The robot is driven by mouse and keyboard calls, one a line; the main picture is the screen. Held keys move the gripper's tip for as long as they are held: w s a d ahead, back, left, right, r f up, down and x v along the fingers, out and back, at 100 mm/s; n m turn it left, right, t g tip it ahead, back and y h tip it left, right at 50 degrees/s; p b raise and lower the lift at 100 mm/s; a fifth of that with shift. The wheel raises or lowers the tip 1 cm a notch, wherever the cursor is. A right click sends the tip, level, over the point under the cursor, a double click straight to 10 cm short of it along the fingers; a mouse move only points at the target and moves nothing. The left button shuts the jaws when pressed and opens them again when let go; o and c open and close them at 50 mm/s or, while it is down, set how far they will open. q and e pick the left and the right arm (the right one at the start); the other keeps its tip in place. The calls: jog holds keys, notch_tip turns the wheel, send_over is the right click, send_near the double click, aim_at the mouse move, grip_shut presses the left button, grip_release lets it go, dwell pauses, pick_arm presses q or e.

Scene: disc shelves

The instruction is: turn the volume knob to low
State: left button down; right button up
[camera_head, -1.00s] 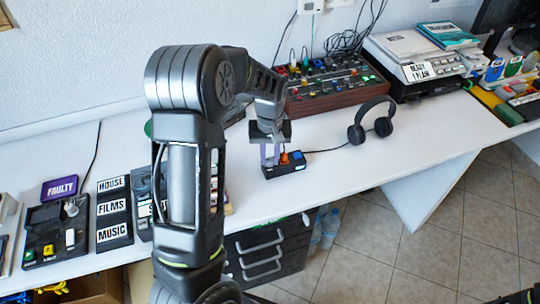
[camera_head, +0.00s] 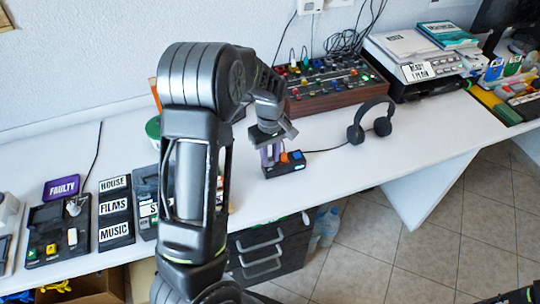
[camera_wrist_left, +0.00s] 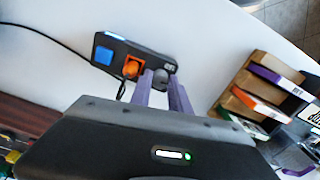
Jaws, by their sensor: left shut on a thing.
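A small black box (camera_head: 287,168) lies on the white table below my left gripper (camera_head: 268,155). It also shows in the left wrist view (camera_wrist_left: 106,40), with a blue square button (camera_wrist_left: 103,55), an orange part (camera_wrist_left: 132,67) and a grey knob (camera_wrist_left: 161,75) in a row. My left gripper's purple fingers (camera_wrist_left: 162,92) stand on either side of the grey knob and are shut on it. The knob's pointer and any level marks are hidden or too small to read. My right gripper is not in view.
A wood-sided mixer (camera_head: 335,92) stands behind the box, with headphones (camera_head: 356,132) to the right. A black cable runs from the box to them. Labelled trays (camera_head: 115,207) and a purple "FAULTY" sign (camera_head: 61,188) are at left. The table right of the box is mostly clear.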

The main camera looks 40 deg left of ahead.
pick_arm(q)
jog(key=c, duration=1.2)
grip_release()
